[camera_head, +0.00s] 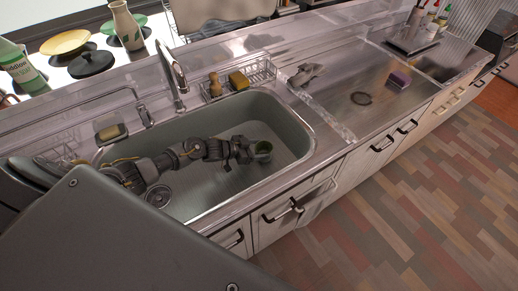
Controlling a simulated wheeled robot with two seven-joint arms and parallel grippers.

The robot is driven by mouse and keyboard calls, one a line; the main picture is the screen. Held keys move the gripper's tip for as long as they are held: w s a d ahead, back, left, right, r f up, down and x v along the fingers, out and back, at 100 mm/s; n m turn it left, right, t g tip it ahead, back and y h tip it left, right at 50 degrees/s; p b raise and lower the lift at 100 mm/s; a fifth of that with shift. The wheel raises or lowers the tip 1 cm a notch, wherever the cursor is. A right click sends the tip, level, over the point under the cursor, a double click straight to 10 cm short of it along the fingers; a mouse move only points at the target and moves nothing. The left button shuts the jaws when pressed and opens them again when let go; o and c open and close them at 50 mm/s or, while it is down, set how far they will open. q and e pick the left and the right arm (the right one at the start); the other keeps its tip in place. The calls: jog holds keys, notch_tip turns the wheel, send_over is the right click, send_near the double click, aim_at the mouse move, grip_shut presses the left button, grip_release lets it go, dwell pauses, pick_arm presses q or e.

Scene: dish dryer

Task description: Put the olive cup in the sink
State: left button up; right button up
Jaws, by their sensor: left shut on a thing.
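The olive cup (263,151) is a small green cup inside the steel sink (290,120), toward the basin's right half. My left gripper (250,150) reaches into the sink from the left and is shut on the cup's left side. The cup looks roughly upright. I cannot tell whether its base touches the sink floor. My right gripper is not in the picture.
A tap (172,70) stands behind the sink. A wire rack (262,73) with a yellow sponge (239,80) sits at the sink's back edge. A purple sponge (400,78) lies on the steel counter (350,65) to the right.

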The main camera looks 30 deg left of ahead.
pick_arm(q)
jog(key=o, duration=1.1)
jog(key=shift+f, duration=0.1)
jog(key=shift+s+r, duration=0.1)
jog(key=shift+r, duration=0.1)
jog(key=v, duration=1.2)
